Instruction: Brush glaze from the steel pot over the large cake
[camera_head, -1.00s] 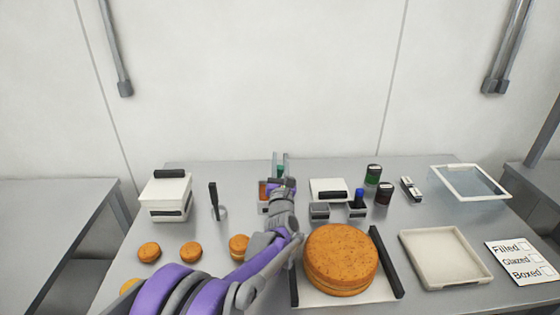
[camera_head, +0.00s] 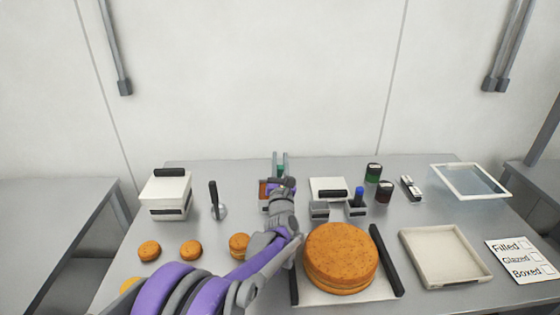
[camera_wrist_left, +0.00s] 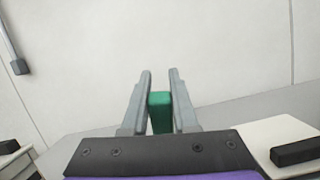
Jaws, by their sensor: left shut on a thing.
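The large cake (camera_head: 341,258), a round orange-brown layered one, sits on a pale board (camera_head: 345,298) at the front middle. My left gripper (camera_head: 280,165) is behind the cake, over the back of the table. It is shut on a green handle (camera_head: 280,170), which also shows between the fingers in the left wrist view (camera_wrist_left: 160,112). The handle's lower end is hidden, so I cannot see brush bristles. A small container with orange-brown content (camera_head: 263,188) shows partly beside my left wrist; I cannot tell whether it is the steel pot. My right gripper is out of view.
Several small cakes (camera_head: 191,252) lie at the left. A white box (camera_head: 166,195) and a black-handled tool (camera_head: 213,195) stand behind them. Small grey blocks (camera_head: 319,210) and dark jars (camera_head: 373,173) are right of my wrist. An empty cream tray (camera_head: 477,282) lies at the right.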

